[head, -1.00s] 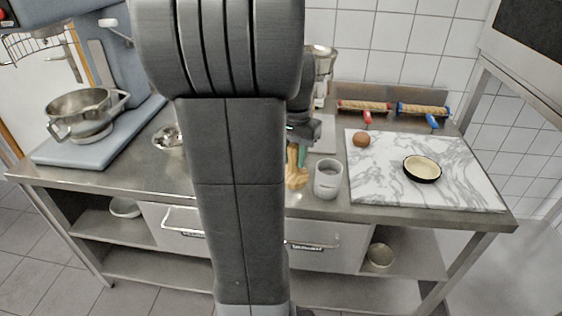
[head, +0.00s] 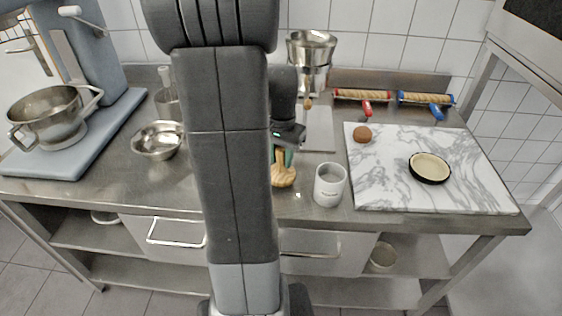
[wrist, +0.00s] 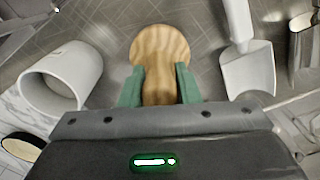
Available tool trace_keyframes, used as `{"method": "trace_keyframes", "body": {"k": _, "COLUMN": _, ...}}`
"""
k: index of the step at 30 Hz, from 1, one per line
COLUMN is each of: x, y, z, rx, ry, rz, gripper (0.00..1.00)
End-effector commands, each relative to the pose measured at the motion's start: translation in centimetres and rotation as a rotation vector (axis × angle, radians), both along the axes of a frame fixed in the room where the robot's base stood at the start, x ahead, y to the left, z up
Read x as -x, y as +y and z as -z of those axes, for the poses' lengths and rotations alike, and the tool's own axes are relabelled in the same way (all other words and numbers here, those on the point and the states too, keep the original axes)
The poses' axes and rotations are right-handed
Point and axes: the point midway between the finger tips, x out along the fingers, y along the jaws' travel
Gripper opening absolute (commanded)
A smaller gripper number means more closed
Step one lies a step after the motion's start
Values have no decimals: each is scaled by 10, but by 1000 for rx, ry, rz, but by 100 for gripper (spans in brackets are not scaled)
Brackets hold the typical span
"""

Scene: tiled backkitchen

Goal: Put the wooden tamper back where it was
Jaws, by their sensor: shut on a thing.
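The wooden tamper (head: 284,179) is pale wood with a broad rounded end. My gripper (head: 285,157) is shut on it with green fingertips, over the front part of the steel counter. In the wrist view the tamper (wrist: 160,48) sits between both fingers of my gripper (wrist: 160,88), its broad end pointing away. I cannot tell whether it touches the counter. A white jar (head: 329,186) stands just right of the tamper, apart from it; it also shows at the left of the wrist view (wrist: 60,76).
A grey scoop (wrist: 248,65) lies right of the tamper in the wrist view. A marble board (head: 400,185) holds a brown ball (head: 362,134) and a tart tin (head: 430,168). A grinder (head: 312,50) stands behind. A steel bowl (head: 158,141) is left. My arm hides the middle counter.

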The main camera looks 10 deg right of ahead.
Motion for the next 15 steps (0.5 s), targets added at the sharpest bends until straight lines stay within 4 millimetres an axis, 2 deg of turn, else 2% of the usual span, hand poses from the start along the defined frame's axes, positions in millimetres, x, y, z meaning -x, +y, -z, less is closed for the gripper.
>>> {"method": "trace_keyframes", "body": {"k": 4, "x": 0, "y": 0, "z": 19, "rx": 0, "ry": 2, "rz": 0, "gripper": 0}}
{"method": "trace_keyframes", "body": {"k": 15, "x": 0, "y": 0, "z": 24, "rx": 0, "ry": 0, "rz": 0, "gripper": 0}}
